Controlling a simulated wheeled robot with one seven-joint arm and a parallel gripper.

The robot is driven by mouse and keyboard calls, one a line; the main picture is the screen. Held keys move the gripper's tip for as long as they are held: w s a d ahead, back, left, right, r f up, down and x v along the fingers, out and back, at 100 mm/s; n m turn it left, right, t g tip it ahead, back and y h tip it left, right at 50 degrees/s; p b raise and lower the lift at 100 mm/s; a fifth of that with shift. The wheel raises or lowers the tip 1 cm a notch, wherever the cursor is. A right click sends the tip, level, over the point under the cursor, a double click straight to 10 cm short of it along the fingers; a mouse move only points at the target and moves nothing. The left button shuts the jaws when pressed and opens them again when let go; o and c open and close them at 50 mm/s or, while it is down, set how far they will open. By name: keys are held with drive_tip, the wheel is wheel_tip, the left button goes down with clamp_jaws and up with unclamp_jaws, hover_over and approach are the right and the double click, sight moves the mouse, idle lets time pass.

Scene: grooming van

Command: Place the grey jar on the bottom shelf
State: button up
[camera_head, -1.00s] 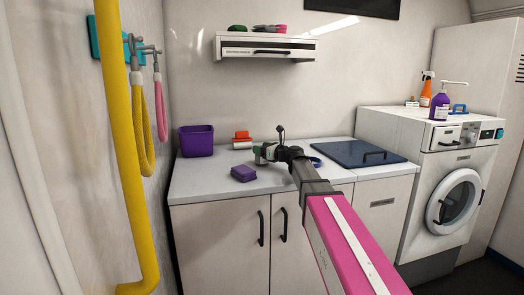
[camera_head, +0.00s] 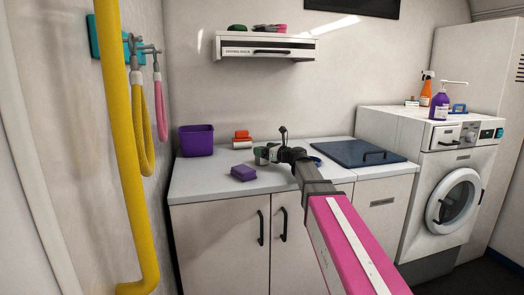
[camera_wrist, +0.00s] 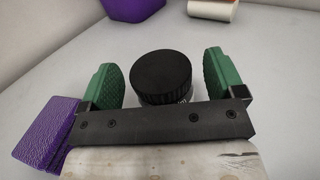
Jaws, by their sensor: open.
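The jar (camera_wrist: 160,75) stands on the countertop. In the wrist view its round black lid and a ribbed dark rim show, and the rest of its body is mostly hidden behind my gripper. My gripper (camera_head: 267,154) is open, with its green fingers on either side of the jar and gaps visible between them and the lid. In the head view the jar is too small and covered to make out clearly. A white wall shelf unit (camera_head: 230,45) with a dark handle hangs above the counter; I cannot tell a separate bottom shelf.
A purple block (camera_head: 243,173) lies close to the left finger. A purple bin (camera_head: 196,141) and a red-and-white roller (camera_head: 242,140) stand behind. A blue lid panel (camera_head: 350,151) is at right. Small items sit on the wall unit. The counter's front left is clear.

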drive_tip(key=v, duration=1)
drive_tip(key=shift+s, duration=0.1)
drive_tip(key=shift+o, duration=0.4)
drive_tip(key=shift+d, duration=0.1)
drive_tip(key=w+n+g+y, duration=0.1)
drive_tip(key=w+n+g, duration=0.1)
drive_tip(key=w, duration=0.1)
drive_tip(key=shift+d+f+g+y, duration=0.25)
drive_tip(key=shift+f+g+y, duration=0.15)
drive_tip(key=shift+w+d+f+n+g+y, duration=0.2)
drive_tip(key=shift+w+f+n+g+y, duration=0.15)
drive_tip(key=shift+n+g, duration=0.45)
drive_tip(key=shift+a, duration=0.5)
drive_tip(key=x, duration=0.4)
drive_tip(key=shift+w+a, duration=0.1)
drive_tip(key=shift+a, duration=0.05)
drive_tip(key=shift+r+x, duration=0.2)
drive_tip(key=shift+x, duration=0.7)
drive_tip(key=shift+r+x, duration=0.15)
drive_tip(key=shift+x, duration=0.75)
drive_tip(key=shift+r+x, duration=0.2)
drive_tip(key=shift+x, duration=0.7)
drive_tip(key=c, duration=1.1)
drive_tip(key=shift+c, duration=0.4)
